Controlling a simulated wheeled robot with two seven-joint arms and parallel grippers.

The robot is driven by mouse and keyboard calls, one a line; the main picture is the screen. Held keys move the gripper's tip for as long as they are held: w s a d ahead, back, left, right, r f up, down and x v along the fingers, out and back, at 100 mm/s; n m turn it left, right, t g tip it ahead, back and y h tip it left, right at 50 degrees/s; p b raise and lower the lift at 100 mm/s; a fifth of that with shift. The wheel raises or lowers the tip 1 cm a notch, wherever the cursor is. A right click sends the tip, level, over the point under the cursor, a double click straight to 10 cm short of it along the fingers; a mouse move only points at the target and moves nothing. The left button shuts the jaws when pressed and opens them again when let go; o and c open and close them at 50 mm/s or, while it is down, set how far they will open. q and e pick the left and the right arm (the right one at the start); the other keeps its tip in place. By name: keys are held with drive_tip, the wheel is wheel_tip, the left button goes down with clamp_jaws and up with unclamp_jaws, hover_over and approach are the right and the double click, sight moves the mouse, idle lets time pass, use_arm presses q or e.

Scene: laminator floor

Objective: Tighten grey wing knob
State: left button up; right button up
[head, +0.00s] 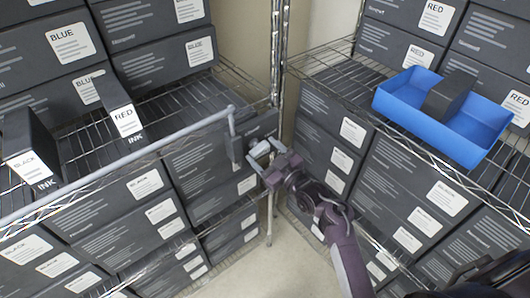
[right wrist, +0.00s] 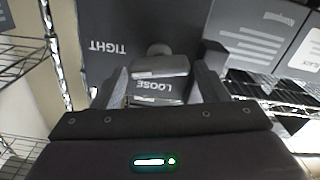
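The grey wing knob (right wrist: 160,67) sits on a dark panel (right wrist: 110,25) with the words TIGHT and LOOSE, upside down in the right wrist view. Its wing lies roughly level across that picture, beside LOOSE. My right gripper (right wrist: 161,72) is open, one finger on each side of the wing, with little gap; contact cannot be made out. In the head view my right gripper (head: 261,154) is at the dark panel (head: 262,127) by the rack post, and the knob is too small to tell there. My left gripper is not in view.
Wire racks with dark ink boxes (head: 145,185) stand left and right. A blue bin (head: 400,99) with a dark box in it is on the right rack. A grey rail (head: 130,160) runs along the left rack's front. Floor (head: 265,262) shows between the racks.

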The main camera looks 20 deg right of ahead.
drive_tip(key=c, duration=0.6)
drive_tip(key=shift+r+m+p, duration=0.1)
drive_tip(key=shift+m+p, duration=0.45)
drive_tip(key=shift+m, duration=0.35)
drive_tip(key=shift+c, duration=0.2)
drive_tip(key=shift+m, duration=0.7)
drive_tip(key=o, duration=1)
